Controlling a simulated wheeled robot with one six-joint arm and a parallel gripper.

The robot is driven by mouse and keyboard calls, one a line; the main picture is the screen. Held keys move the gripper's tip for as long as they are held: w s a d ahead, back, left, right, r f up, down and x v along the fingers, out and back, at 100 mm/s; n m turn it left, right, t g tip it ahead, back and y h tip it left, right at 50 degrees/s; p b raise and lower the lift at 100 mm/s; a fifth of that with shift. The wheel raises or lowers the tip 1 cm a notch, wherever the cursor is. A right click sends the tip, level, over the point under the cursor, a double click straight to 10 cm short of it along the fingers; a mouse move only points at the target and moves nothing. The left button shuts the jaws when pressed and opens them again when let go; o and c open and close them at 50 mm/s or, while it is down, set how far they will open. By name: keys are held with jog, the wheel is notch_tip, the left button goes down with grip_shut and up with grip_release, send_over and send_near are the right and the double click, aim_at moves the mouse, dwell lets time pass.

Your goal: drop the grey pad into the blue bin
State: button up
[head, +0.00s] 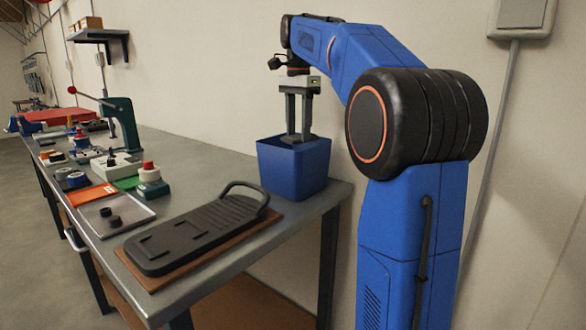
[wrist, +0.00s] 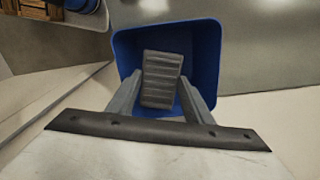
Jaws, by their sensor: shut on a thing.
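The blue bin (head: 292,172) stands at the right end of the metal workbench, near the wall. My gripper (head: 298,138) points down over the bin, with its fingertips at about the height of the bin's rim. In the wrist view my gripper (wrist: 162,98) is shut on the grey pad (wrist: 162,78), a ribbed dark grey piece held between the two fingers. The pad lies within the outline of the blue bin (wrist: 208,48) in that view. In the head view the pad is mostly hidden by the bin's rim and the fingers.
A long dark pedal (head: 195,235) with a loop handle lies on a brown board in front of the bin. A shallow tray (head: 130,222) with two black knobs sits beyond it. A green press (head: 122,125) and several small parts fill the far bench.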

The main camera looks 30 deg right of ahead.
jog(key=o, duration=1.4)
jog(key=shift+o, duration=0.2)
jog(key=shift+r, duration=0.1)
jog(key=shift+r, duration=3.65)
